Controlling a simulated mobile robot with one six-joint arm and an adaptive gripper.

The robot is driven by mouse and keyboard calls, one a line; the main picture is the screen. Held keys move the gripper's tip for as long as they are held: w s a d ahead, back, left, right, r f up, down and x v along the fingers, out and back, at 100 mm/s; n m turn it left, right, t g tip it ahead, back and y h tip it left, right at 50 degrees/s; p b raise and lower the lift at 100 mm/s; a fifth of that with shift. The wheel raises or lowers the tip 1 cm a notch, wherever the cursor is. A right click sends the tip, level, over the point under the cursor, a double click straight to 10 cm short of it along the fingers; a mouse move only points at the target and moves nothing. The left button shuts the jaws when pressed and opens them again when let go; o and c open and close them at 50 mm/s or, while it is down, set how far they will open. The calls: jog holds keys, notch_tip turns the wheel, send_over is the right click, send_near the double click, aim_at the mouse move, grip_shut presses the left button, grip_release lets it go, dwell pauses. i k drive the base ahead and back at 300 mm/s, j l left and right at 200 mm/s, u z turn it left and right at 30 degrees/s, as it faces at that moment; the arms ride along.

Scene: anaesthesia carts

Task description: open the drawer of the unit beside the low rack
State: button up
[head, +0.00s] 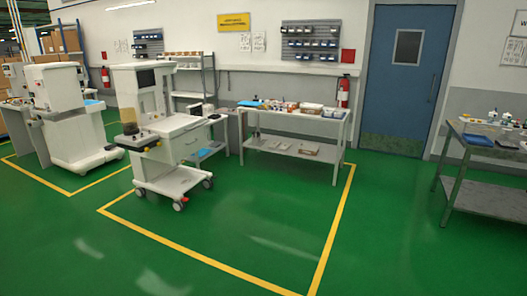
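A white wheeled anaesthesia cart (145,90) stands left of centre, with a grey-white drawer front (190,146) below its worktop. The drawer looks shut; its handle is too small to make out clearly. A low metal rack (287,148) with a lower shelf stands just right of the cart, against the back wall. A second white cart (52,85) stands further left. A taller shelf rack (210,76) is behind the first cart. I cannot tell which rack the task means. My gripper is not in view.
Yellow floor lines (200,257) mark a bay around the first cart. The green floor (255,215) in front and to its right is clear. A metal table (487,197) with small items stands at the right. A blue door (407,95) is at the back.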

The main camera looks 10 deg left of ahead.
aim_at(183, 146)
jog(key=i+j+u, duration=0.25)
jog(key=i+u, duration=0.2)
jog(key=i, duration=0.75)
jog(key=i+l+u, duration=0.15)
jog(key=i+u, duration=0.3)
jog(key=i, duration=0.8)
jog(key=i+u, duration=0.1)
jog(key=i, duration=0.8)
jog(key=i+u, duration=0.15)
jog(key=i, duration=0.7)
jog(key=i+l+u, duration=0.1)
jog(key=i+l, duration=0.15)
jog(key=i, duration=0.65)
jog(key=i+j+z, duration=0.2)
jog(key=i, duration=0.35)
jog(key=i+j+z, duration=0.25)
jog(key=i, duration=0.25)
jog(key=i+j+z, duration=0.2)
jog(key=i, duration=0.3)
